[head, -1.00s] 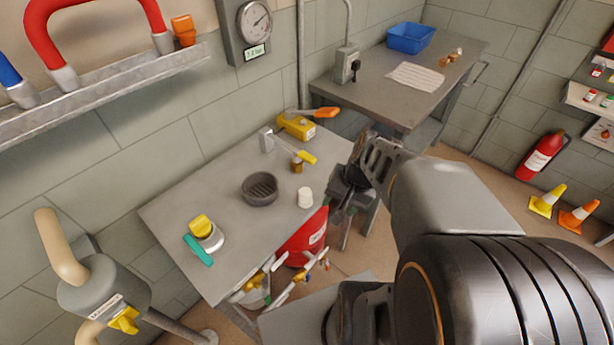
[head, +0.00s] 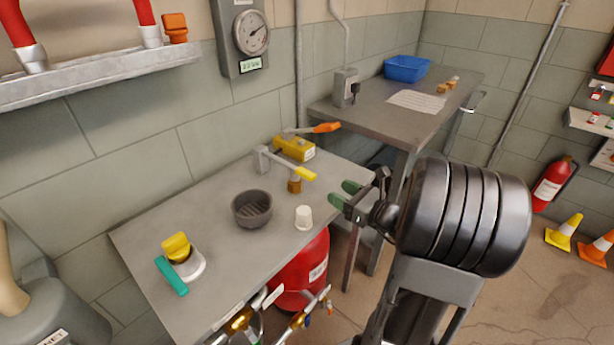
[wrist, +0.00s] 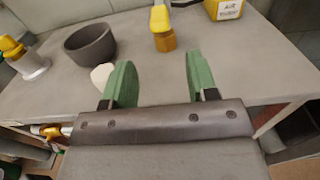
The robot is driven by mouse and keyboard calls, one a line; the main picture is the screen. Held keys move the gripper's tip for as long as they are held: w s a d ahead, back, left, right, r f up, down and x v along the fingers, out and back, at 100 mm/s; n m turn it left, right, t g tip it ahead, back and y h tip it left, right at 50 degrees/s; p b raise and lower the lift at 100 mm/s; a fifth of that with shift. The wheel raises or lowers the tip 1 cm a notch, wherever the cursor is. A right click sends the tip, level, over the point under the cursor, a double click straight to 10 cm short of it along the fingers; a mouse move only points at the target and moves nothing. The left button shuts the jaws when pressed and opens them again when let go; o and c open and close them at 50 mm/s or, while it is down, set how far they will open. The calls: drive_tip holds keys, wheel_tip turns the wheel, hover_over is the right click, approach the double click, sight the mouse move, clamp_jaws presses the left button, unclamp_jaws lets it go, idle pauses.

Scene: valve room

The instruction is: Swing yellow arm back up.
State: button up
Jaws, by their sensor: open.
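The yellow-tipped arm (head: 304,173) lies lowered from a grey bracket (head: 262,160) on the near bench. Its yellow end is over a small brass block (head: 294,185). In the wrist view the yellow tip (wrist: 160,17) shows at the top centre above the brass block (wrist: 164,41); the bracket is out of that view. My gripper (head: 345,195) is open and empty at the bench's right edge, to the right of the yellow tip and apart from it. Its green fingers (wrist: 160,75) point towards the block in the wrist view.
A yellow box with an orange lever (head: 295,148) stands behind the arm. A dark bowl (head: 252,209) and white cup (head: 303,217) stand nearer. A yellow knob with a teal lever (head: 176,262) is at left.

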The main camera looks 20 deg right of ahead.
sight(315, 179)
drive_tip(key=x, duration=1.2)
drive_tip(key=shift+b, duration=0.35)
clamp_jaws()
